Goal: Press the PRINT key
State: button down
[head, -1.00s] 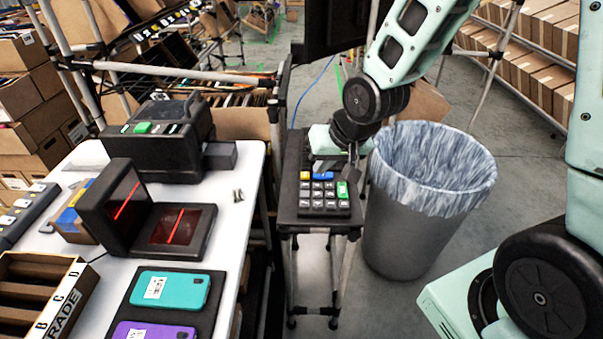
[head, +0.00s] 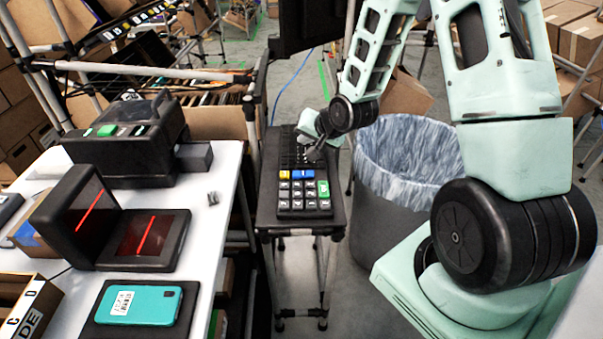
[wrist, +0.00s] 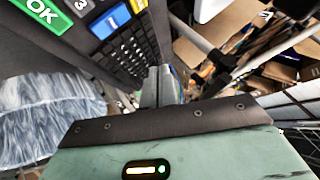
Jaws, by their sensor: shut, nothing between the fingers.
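A black keypad (head: 303,203) stands on a small dark stand. I cannot read PRINT on any key. A black printer-like machine (head: 125,150) on the white table has a green button (head: 107,130) and other buttons, too small to read. My gripper (head: 311,154) is shut and empty, over or beside the keyboard part behind the coloured keys; contact cannot be told.
A lined bin (head: 408,165) stands right of the stand. On the white table (head: 217,200) are a scanner with red lines (head: 145,238) and a teal phone (head: 140,304). A dark screen (head: 308,22) rises behind the stand. Floor shows between table and stand.

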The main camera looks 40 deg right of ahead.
aim_at(305, 175)
jog(key=shift+f, duration=0.1)
notch_tip(305, 175, down, 9)
jog(key=b, duration=0.7)
jog(key=shift+r, duration=0.2)
jog(key=shift+f, duration=0.1)
dwell(1.5)
jog(key=shift+f+b, duration=0.3)
jog(key=shift+b, duration=0.15)
